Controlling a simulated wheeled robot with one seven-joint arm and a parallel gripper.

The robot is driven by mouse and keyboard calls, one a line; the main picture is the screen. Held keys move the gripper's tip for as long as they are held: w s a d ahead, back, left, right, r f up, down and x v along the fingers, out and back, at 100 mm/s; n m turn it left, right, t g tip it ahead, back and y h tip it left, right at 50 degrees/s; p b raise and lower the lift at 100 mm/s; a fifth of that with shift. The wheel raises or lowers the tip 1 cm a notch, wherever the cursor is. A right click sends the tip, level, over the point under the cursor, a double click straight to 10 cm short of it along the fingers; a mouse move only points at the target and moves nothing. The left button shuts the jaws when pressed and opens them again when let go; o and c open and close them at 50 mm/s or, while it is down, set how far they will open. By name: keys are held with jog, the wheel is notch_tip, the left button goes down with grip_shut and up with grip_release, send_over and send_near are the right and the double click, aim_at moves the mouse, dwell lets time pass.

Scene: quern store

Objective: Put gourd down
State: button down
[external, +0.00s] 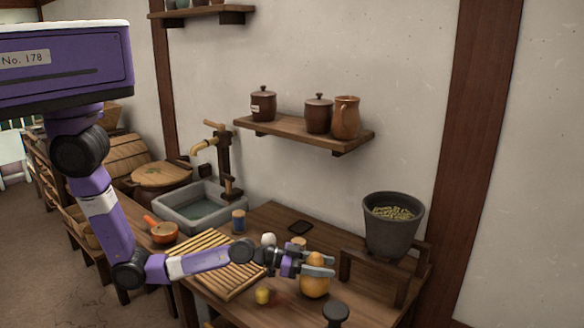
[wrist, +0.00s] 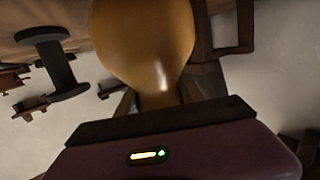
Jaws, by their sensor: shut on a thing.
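The gourd (external: 315,285) is orange-yellow, with a round body and a narrower top. In the external view it is upright at the right part of the wooden table (external: 262,218). My gripper (external: 318,266) is shut on its upper, narrower part. In the wrist view the gourd (wrist: 143,40) fills the upper middle, close to the camera, and its narrow end is between the fingers. The gourd's underside is low over or on the tabletop; I cannot tell whether it touches.
A dark spool-shaped object (external: 336,312) stands near the gourd. A small yellow item (external: 262,295) and a slatted rack (external: 215,262) are to the left. A grey pot (external: 392,228) stands on a wooden stand behind right. A dark flat item (external: 300,227) lies at the back.

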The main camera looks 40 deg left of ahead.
jog(key=shift+f, duration=0.25)
jog(key=c, duration=0.7)
grip_release()
jog(key=shift+c, duration=0.2)
jog(key=shift+r, duration=0.2)
jog(key=v, duration=1.2)
jog(key=shift+b, duration=0.4)
